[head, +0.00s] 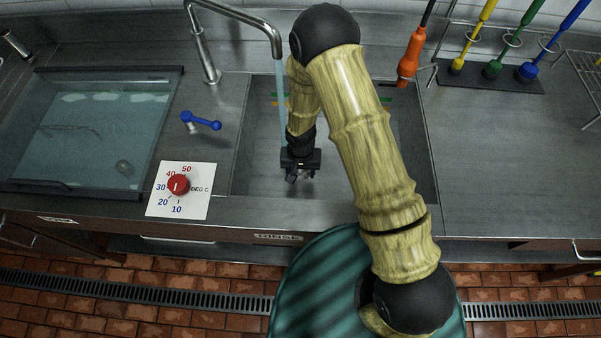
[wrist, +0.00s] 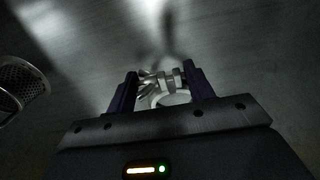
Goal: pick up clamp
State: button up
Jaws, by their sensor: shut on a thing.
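The clamp (wrist: 167,88) is a small silvery metal piece with a ring shape and a bolt-like part, seen in the wrist view. It sits between the two dark fingers of my gripper (wrist: 161,80), which is shut on it. In the head view my gripper (head: 298,178) points down inside the sink basin (head: 345,190), and the clamp is too small and dark to make out clearly there. I cannot tell whether the clamp touches the basin floor.
A tap (head: 240,20) pours water just left of my arm. A blue lever (head: 205,122) and a red dial (head: 178,184) lie left of the basin. An orange handle (head: 410,58) hangs behind. A perforated metal part (wrist: 22,82) shows in the wrist view.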

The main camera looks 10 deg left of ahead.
notch_tip(320, 180, up, 8)
jog(key=shift+f+b, duration=0.1)
jog(key=shift+b, duration=0.2)
jog(key=shift+w+d, duration=0.1)
dwell(0.4)
jog(key=w+d+r+p, duration=0.3)
jog(key=d+r+p, duration=0.3)
jog(key=d+p, duration=0.3)
jog(key=w+d+r+p, duration=0.4)
jog(key=d+r+p, duration=0.3)
jog(key=d+p, duration=0.3)
jog(key=shift+d+r+m, duration=0.3)
jog(key=shift+d, duration=0.5)
jog(key=shift+w+a, duration=0.1)
